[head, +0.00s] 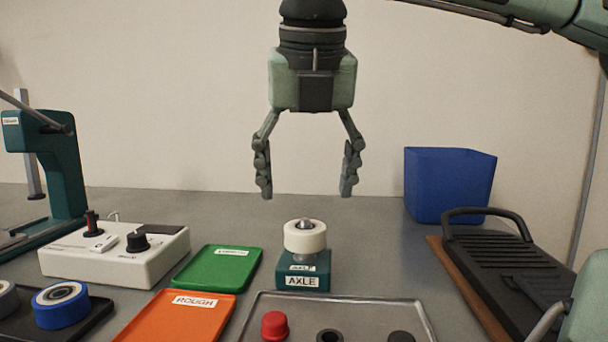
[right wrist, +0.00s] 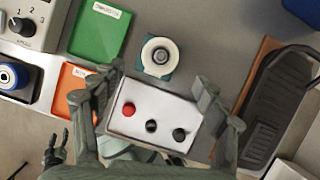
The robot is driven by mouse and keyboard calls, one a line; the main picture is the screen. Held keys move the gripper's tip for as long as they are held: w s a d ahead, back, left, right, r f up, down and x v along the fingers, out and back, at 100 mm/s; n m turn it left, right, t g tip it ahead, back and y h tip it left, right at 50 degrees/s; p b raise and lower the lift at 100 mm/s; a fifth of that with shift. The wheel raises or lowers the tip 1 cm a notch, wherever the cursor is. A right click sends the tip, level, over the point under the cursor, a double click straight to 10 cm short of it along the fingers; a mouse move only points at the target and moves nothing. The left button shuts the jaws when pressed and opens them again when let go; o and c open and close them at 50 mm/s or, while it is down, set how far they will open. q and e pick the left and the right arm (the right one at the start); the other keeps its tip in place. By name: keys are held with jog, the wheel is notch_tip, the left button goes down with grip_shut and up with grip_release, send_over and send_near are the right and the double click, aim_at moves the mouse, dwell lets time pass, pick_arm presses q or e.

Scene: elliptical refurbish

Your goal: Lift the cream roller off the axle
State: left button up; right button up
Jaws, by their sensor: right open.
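The cream roller (head: 305,240) sits on the axle post (head: 305,224) of the teal block labelled AXLE (head: 304,270). The roller also shows from above in the right wrist view (right wrist: 150,50), with the post in its centre. My right gripper (head: 306,193) points down with its fingers spread wide. It is empty and appears above the roller in the head view. In the right wrist view its fingertips (right wrist: 158,88) frame the grey tray, and the roller lies beyond them. A dark gripper, probably my left (right wrist: 56,150), shows small at lower left in the right wrist view.
The grey tray (head: 250,322) with red and black pieces lies in front of the axle block. Green (head: 217,268) and orange (head: 175,318) trays and a white control box (head: 120,262) are left. A blue bin (head: 450,185) and black ridged plate (head: 505,265) are right.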

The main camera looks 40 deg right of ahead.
aim_at(306, 224)
jog(key=x, duration=0.7)
jog(key=shift+d+f, duration=0.1)
jog(key=shift+f, duration=0.15)
pick_arm(q)
jog(key=shift+w+d+r+t+h, duration=0.2)
jog(key=shift+w+d+t, duration=0.15)
jog(key=shift+w, duration=0.2)
jog(key=shift+w+d+r+t+h, duration=0.1)
jog(key=shift+w+d+r+t, duration=0.15)
jog(key=shift+w+d, duration=0.25)
pick_arm(e)
jog(key=c, duration=1.2)
jog(key=o, duration=0.5)
jog(key=c, duration=0.5)
pick_arm(q)
jog(key=shift+w+r, duration=0.1)
pick_arm(e)
jog(key=shift+r, duration=0.1)
jog(key=shift+c, duration=0.2)
